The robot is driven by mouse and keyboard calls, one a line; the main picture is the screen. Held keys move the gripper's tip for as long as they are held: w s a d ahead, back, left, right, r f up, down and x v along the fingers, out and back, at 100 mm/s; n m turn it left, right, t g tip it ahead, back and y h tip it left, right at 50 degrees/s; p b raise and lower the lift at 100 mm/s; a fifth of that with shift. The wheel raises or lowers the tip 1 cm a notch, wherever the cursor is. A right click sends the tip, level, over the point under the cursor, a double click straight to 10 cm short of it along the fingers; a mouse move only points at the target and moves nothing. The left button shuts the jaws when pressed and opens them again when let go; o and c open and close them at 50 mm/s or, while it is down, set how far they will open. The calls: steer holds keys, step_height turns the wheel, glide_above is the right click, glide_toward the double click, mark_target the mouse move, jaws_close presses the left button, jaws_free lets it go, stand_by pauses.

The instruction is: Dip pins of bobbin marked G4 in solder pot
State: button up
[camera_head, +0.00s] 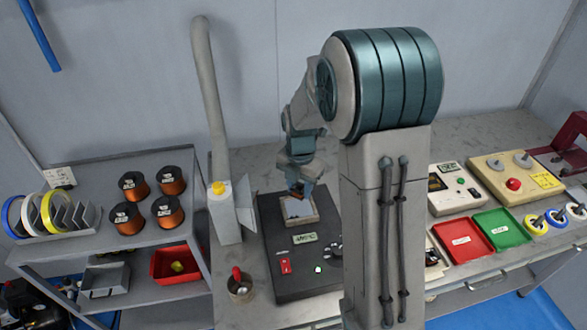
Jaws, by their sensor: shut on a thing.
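The solder pot is a black box (268,231) with a pale square well (299,209) on top, a small green display, a red switch and a knob at its front. My gripper (297,187) points down just over the back of the well. It is shut on a small bobbin (294,191), of which only a dark and orange-brown bit shows. The mark on the bobbin cannot be read. I cannot tell whether its pins touch the solder.
A grey fume duct (206,85) and box stand left of the pot; a small cup with a red-topped tool (239,286) sits in front. Copper wire spools (130,219) fill a left shelf. Red (463,239) and green (502,228) trays lie right. My arm hides the middle bench.

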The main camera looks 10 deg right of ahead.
mark_target(299, 208)
steer(key=shift+w+f, duration=0.15)
steer(key=shift+w, duration=0.15)
steer(key=shift+s+f+b, duration=0.1)
steer(key=shift+f+b, duration=1.35)
steer(key=shift+f, duration=0.55)
steer(key=shift+f, duration=0.15)
steer(key=shift+f+b, duration=0.35)
steer(key=shift+b, duration=0.05)
steer(key=shift+f, duration=0.3)
stand_by(0.5)
steer(key=shift+r+p, duration=1.65)
steer(key=shift+r, duration=1.15)
